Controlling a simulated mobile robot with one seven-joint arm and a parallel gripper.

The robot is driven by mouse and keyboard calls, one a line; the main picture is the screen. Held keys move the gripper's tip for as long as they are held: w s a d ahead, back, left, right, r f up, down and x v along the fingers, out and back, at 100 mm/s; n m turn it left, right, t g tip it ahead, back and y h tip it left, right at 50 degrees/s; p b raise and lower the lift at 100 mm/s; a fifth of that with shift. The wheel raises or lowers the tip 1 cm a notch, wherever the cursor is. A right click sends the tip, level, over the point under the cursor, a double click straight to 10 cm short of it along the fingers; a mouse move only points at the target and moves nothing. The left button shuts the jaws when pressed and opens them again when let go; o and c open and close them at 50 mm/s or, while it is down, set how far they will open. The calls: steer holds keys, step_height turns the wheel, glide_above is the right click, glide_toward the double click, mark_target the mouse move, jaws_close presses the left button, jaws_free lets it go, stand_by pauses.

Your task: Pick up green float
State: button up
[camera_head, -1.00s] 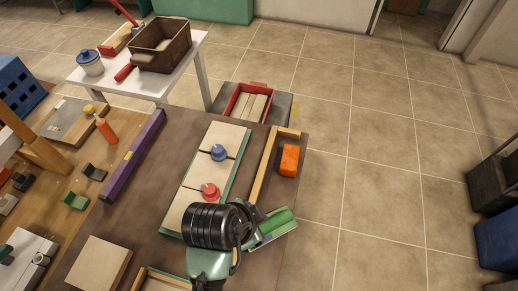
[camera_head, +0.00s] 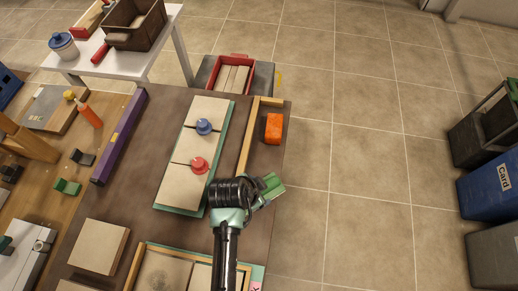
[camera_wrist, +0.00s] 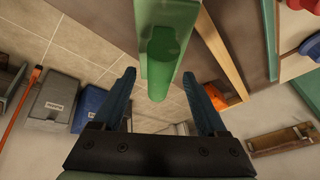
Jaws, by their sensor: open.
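The green float (camera_head: 274,185) lies at the right edge of the brown table, partly hidden by my gripper in the head view. In the wrist view the float (camera_wrist: 182,15) shows a flat green board with a rounded green handle on it. My gripper (camera_wrist: 159,75) is open and empty. Its two dark blue fingers point toward the float, with the near end of the handle showing between them. I cannot tell whether either finger touches it. In the head view my gripper (camera_head: 257,188) is beside the float, its fingers mostly hidden.
An orange block (camera_head: 274,128) lies behind the float near a wooden strip (camera_head: 247,145). A board with a blue knob (camera_head: 204,126) and a red knob (camera_head: 199,165) is to the left. Floor is open to the right; grey and blue bins (camera_head: 494,184) stand far right.

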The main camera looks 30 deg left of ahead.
steer(key=shift+x, duration=0.75)
jaws_close()
